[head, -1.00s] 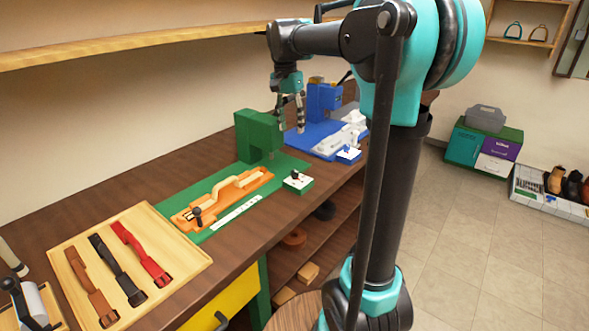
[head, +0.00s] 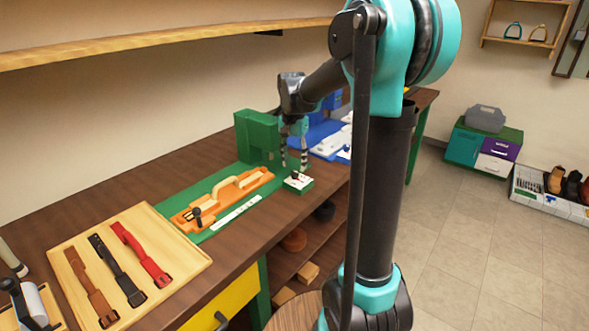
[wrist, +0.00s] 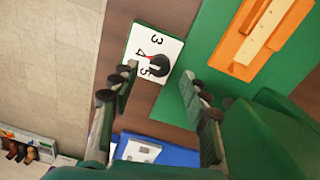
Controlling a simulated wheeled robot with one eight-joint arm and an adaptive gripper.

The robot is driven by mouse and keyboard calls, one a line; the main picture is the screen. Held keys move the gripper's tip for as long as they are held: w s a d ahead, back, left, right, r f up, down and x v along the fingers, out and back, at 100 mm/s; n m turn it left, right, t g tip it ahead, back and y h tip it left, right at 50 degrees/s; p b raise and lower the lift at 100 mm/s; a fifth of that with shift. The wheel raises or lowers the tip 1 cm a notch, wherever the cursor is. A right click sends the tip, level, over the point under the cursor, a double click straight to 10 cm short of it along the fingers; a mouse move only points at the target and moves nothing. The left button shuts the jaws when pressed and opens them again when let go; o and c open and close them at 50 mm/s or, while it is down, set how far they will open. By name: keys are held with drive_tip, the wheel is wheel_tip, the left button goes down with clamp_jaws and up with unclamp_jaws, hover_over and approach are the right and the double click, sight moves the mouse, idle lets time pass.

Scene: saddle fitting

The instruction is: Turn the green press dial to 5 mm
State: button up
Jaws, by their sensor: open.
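The green press dial (head: 298,181) is a small green box with a white top and a dark knob, on the bench at the right corner of the green mat. In the wrist view its white face (wrist: 168,42) shows 3, 4 and 5. Its black knob (wrist: 157,66) has a red mark that seems to lie on the side toward 4; the exact setting is hard to read. My gripper (head: 294,162) is open just above the dial, fingers pointing down. In the wrist view its fingertips (wrist: 160,75) are on either side of the knob, apart from it.
The green press (head: 257,137) stands behind the dial. An orange jig (head: 222,199) lies on the green mat (head: 175,198) to the left. The blue press base (head: 318,133) is beyond my gripper. A strap tray (head: 190,262) sits at the front left.

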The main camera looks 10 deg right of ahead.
sight(295, 171)
drive_tip(key=shift+f, duration=1.55)
clamp_jaws()
